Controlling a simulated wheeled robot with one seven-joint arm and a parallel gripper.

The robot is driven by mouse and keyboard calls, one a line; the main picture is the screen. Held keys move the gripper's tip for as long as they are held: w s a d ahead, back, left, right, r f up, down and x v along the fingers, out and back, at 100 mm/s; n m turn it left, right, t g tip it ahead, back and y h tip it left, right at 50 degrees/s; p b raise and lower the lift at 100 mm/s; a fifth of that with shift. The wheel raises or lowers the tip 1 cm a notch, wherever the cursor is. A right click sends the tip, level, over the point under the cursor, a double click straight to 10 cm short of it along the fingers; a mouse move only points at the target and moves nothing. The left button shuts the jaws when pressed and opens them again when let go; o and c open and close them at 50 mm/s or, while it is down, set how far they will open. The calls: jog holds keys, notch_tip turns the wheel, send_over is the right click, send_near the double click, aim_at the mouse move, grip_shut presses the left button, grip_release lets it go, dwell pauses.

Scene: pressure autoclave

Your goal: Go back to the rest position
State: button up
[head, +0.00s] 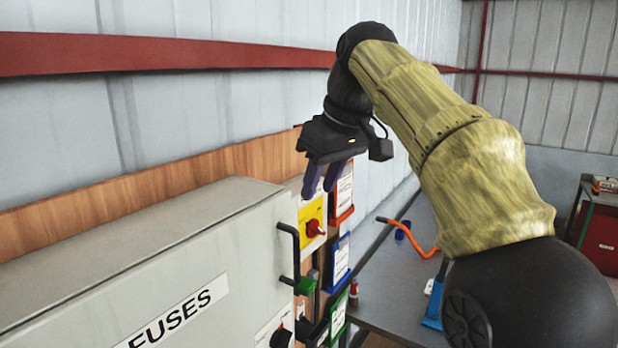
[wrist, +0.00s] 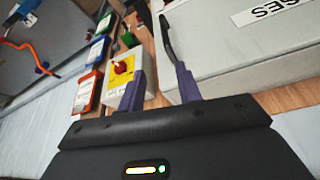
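My gripper (head: 321,184) hangs in front of the wall panel, above the yellow plate with a red rotary switch (head: 314,229). Its two purple fingers point down and stand apart, with nothing seen between them. The wrist view shows the same fingers (wrist: 159,85) spread, with the red switch (wrist: 121,67) just beyond the left one. A black handle (wrist: 169,38) on the grey fuse box (wrist: 235,45) lies beyond the gap between the fingers. Whether a finger touches anything is hard to tell, but they appear clear.
The grey box labelled FUSES (head: 150,265) fills the lower left. A dark bench (head: 405,285) holds an orange-handled tool (head: 412,238) and a blue item (head: 434,305). Open air surrounds the raised arm.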

jog(key=d+f+m+h+b, duration=0.1)
jog(key=d+f+m+b, duration=0.15)
jog(key=f, duration=1.15)
jog(key=d+f+m+h+b, duration=0.1)
jog(key=d+f+m, duration=0.25)
jog(key=f, duration=0.95)
jog(key=s+d+f+m+b, duration=0.1)
jog(key=s+d+f, duration=0.2)
jog(key=s+f, duration=0.4)
jog(key=s+d+f+m+h+b, duration=0.1)
jog(key=s+d+f+b, duration=0.1)
jog(key=s+f, duration=0.5)
notch_tip(320, 180, down, 6)
jog(key=shift+s+d+r+g, duration=0.15)
jog(key=shift+d+g, duration=0.15)
jog(key=shift+d, duration=0.2)
